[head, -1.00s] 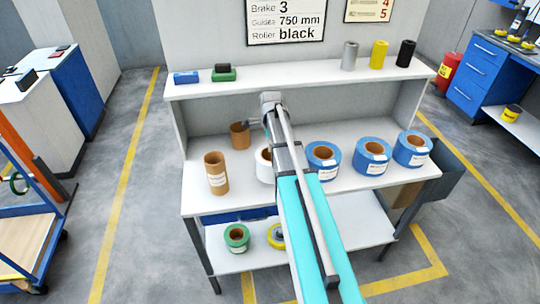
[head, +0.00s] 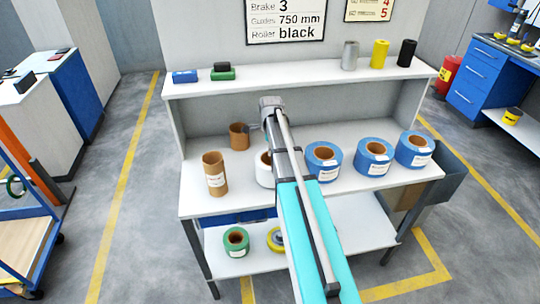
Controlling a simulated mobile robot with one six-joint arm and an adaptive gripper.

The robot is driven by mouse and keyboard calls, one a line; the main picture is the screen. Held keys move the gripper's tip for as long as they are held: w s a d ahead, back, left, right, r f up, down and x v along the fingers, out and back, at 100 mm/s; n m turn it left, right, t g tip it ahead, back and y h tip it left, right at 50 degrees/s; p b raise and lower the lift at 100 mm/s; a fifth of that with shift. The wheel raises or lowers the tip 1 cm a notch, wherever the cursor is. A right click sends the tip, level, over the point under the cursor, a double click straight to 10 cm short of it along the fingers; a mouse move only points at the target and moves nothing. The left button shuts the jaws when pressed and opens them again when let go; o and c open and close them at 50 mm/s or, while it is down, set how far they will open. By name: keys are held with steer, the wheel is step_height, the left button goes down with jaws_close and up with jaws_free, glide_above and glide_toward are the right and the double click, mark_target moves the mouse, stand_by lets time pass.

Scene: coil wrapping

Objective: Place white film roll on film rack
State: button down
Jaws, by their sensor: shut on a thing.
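A white roll (head: 263,174) stands on the middle shelf of the workbench, left of the blue rolls and partly covered by my arm. Its face shows a brown core. The grey wrist at the end of my arm is raised in front of the bench's back panel, below the upper shelf. My gripper's jaws are hidden behind the wrist, and so is anything between them. I cannot tell which thing in view is the film rack.
On the workbench (head: 200,200) stand a tall brown roll (head: 214,180), a shorter brown roll (head: 239,139) and blue rolls (head: 374,158). Green (head: 236,241) and yellow (head: 276,239) rolls lie on the lower shelf. The upper shelf (head: 300,76) holds small cylinders.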

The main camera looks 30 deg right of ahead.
steer(key=shift+f+b, duration=0.35)
steer(key=shift+f, duration=0.3)
steer(key=shift+c, duration=2.2)
jaws_free()
step_height(320, 180, up, 12)
steer(key=p, duration=1.2)
steer(key=shift+d, duration=0.15)
steer(key=shift+w, duration=0.1)
